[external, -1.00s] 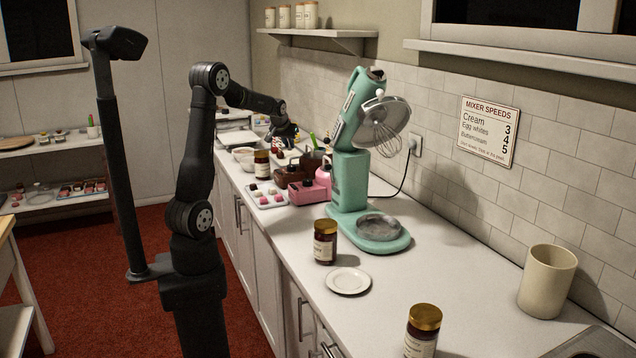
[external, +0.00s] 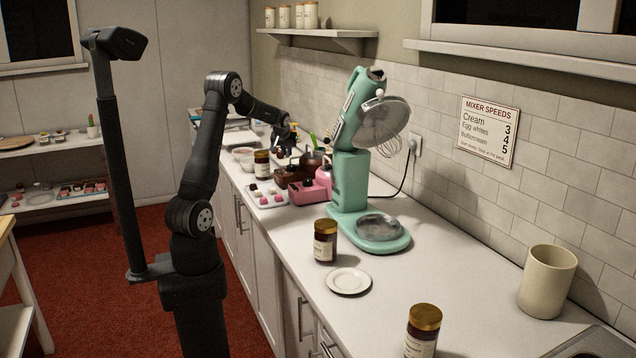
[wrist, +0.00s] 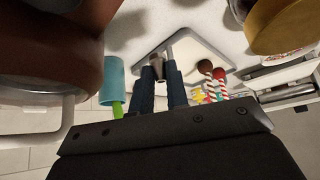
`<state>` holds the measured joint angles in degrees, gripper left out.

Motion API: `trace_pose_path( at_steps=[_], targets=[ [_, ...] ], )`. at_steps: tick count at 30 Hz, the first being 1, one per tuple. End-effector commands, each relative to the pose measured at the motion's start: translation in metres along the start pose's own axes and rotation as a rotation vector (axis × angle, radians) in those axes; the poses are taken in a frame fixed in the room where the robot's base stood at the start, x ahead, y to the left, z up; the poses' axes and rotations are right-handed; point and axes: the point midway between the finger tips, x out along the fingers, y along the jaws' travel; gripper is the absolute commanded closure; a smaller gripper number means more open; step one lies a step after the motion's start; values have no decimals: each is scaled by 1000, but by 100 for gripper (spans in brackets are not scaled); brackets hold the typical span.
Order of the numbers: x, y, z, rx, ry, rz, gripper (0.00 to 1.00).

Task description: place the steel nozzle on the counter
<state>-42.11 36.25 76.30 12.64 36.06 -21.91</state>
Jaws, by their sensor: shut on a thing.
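The steel nozzle (wrist: 158,69) is a small grey metal piece between the tips of my gripper (wrist: 161,76) in the wrist view. My gripper is shut on it. In the external view my gripper (external: 284,140) is over the far part of the white counter (external: 450,262), among crowded items. The nozzle cannot be made out there. In the wrist view a pale, flat square item (wrist: 205,55) lies behind the nozzle. I cannot tell whether the nozzle touches anything below.
A teal cup (wrist: 115,82), a brown rounded vessel (wrist: 50,50), striped sticks (wrist: 212,80) and a gold-lidded jar (wrist: 285,22) surround my gripper. The mint mixer (external: 350,180) stands nearer, with a jar (external: 325,242) and saucer (external: 348,281). The near counter has free room.

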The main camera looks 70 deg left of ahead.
Motion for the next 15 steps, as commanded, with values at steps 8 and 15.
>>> trace_pose_path(
  at_steps=[8, 15],
  targets=[
    [38, 0, 25, 0, -2, 0, 100],
    [58, 0, 38, 1, -1, 0, 100]
  ],
)
